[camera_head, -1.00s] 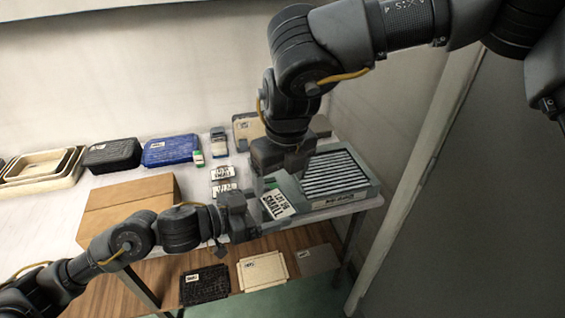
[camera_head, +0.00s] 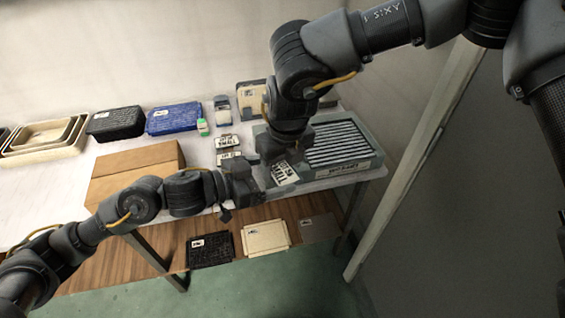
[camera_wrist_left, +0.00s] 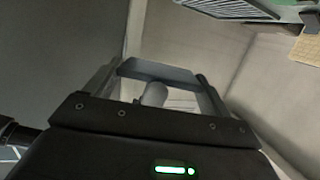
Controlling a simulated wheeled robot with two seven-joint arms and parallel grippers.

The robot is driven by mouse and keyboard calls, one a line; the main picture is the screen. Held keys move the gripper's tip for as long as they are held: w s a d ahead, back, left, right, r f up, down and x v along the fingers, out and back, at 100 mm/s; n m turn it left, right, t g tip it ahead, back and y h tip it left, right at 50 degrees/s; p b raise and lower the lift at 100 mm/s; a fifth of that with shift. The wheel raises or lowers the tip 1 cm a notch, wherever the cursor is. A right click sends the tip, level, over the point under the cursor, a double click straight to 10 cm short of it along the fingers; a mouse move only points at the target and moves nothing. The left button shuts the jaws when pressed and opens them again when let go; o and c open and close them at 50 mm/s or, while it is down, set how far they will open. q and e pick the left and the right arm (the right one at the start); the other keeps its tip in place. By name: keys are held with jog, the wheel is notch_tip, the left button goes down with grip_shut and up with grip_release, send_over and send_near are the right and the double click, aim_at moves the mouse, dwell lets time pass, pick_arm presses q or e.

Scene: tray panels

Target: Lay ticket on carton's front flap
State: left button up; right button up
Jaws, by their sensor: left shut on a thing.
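The brown cardboard carton (camera_head: 112,190) stands at the front of the table, left of my grippers. I cannot make out a separate front flap on it. A white ticket with black print (camera_head: 285,173) sits tilted at the tip of my left gripper (camera_head: 258,187), beside the slatted tray. My left gripper is shut; the ticket appears to be what it holds, though the contact is hidden. In the left wrist view a grey bar (camera_wrist_left: 155,70) spans between its fingers. My right gripper (camera_head: 277,155) points down just above the ticket; its fingers are hidden.
The slatted grey-green tray (camera_head: 376,162) stands at the table's right end. Two printed labels (camera_head: 228,142) lie behind the grippers. A blue bin (camera_head: 172,118), black bin (camera_head: 115,122) and nested beige trays (camera_head: 68,150) line the back. Trays (camera_head: 264,238) lie on the lower shelf.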

jog(key=c, duration=0.6)
pick_arm(q)
jog(key=o, duration=0.9)
jog(key=shift+c, duration=0.2)
jog(key=shift+a, duration=0.15)
jog(key=v, duration=1.1)
jog(key=shift+s+a, duration=0.25)
jog(key=shift+a, duration=0.05)
